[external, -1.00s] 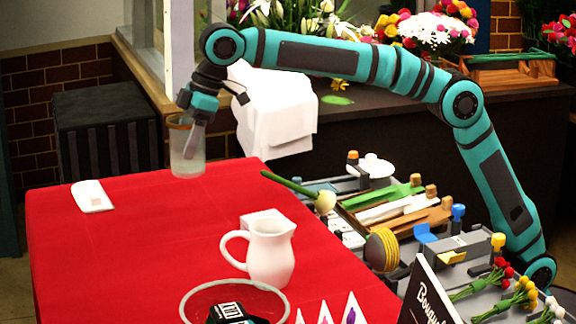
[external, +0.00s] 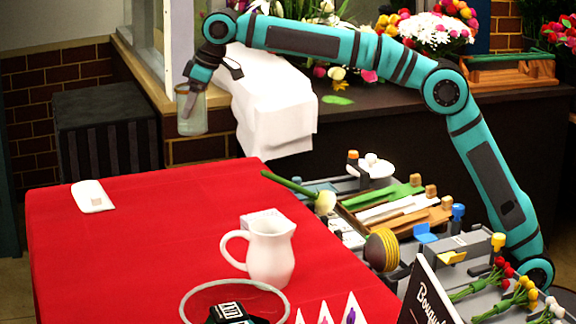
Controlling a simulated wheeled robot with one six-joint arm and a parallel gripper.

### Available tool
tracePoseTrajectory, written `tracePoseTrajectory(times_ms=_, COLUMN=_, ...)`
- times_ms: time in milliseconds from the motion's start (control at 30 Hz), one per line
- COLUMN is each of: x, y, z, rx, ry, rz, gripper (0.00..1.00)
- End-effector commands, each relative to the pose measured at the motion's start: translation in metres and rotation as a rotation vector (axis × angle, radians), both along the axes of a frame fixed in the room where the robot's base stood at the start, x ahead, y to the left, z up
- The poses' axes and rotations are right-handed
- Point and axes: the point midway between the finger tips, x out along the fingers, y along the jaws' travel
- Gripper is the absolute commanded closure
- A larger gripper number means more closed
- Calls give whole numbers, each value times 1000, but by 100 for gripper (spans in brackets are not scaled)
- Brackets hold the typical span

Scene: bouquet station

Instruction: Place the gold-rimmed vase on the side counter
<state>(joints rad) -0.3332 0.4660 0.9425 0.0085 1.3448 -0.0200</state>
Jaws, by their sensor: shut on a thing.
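The glass vase (external: 196,122) is clear and greenish; a gold rim is hard to make out now. My gripper (external: 188,105) points down and is shut on it at its upper part. The vase is upright and appears raised, past the far edge of the red-covered table (external: 150,220) in the picture. The side counter (external: 400,105) is dark-topped and runs along the back. A white cloth (external: 270,110) drapes over its front edge, to the right of the vase.
A white pitcher (external: 270,255), a wire ring (external: 190,300) and a white card (external: 92,196) are on the red table. Potted flowers (external: 435,35) and a wooden tray (external: 510,75) occupy the counter. A green patch (external: 337,100) lies on its top.

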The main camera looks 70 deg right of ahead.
Motion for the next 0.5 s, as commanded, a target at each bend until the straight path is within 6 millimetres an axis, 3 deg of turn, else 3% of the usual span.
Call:
tracePoseTrajectory(times_ms=33, x=7, y=-22, z=0, rx=0, ry=-1, rz=-30, gripper=63)
tracePoseTrajectory(times_ms=500, x=48, y=-214, z=-9, rx=-1, ry=2, rz=-305, gripper=63)
